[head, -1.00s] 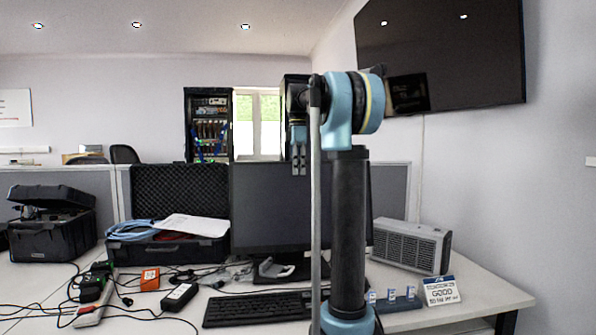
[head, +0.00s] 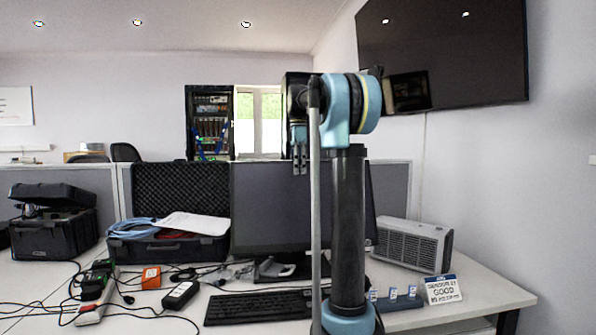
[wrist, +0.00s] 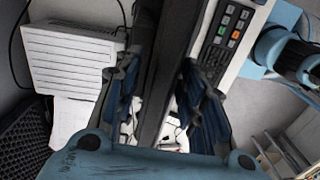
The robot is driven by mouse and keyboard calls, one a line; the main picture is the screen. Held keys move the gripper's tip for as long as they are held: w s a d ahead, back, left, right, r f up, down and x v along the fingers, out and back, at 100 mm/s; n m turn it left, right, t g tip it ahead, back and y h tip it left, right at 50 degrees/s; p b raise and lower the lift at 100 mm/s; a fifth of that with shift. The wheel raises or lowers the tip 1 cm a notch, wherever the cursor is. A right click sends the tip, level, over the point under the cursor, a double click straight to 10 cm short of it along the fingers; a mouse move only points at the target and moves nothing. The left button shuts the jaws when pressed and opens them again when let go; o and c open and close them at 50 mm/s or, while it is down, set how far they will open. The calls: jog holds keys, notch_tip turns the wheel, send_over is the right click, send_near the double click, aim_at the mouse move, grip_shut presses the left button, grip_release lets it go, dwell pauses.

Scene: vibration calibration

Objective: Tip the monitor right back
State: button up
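The monitor (head: 262,205) is a dark flat screen standing upright on a stand on the desk, partly hidden by my arm. My gripper (head: 300,172) points down at its top edge, fingertips slightly below that edge in the head view. In the wrist view, the monitor (wrist: 160,75) shows as a dark bar running between the two fingers of my gripper (wrist: 160,113). The fingers are apart, with a gap beside the bar on the right. I cannot tell whether the left finger touches it.
A black keyboard (head: 258,307) lies in front of the monitor. A grey grilled box (head: 413,243) and a small sign (head: 443,288) stand to the right. An open black case (head: 180,205) and cables are to the left. A partition (head: 395,190) stands behind.

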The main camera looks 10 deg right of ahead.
notch_tip(320, 180, up, 12)
jog(key=w, duration=0.1)
dwell(0.5)
jog(key=shift+f, duration=0.1)
dwell(0.4)
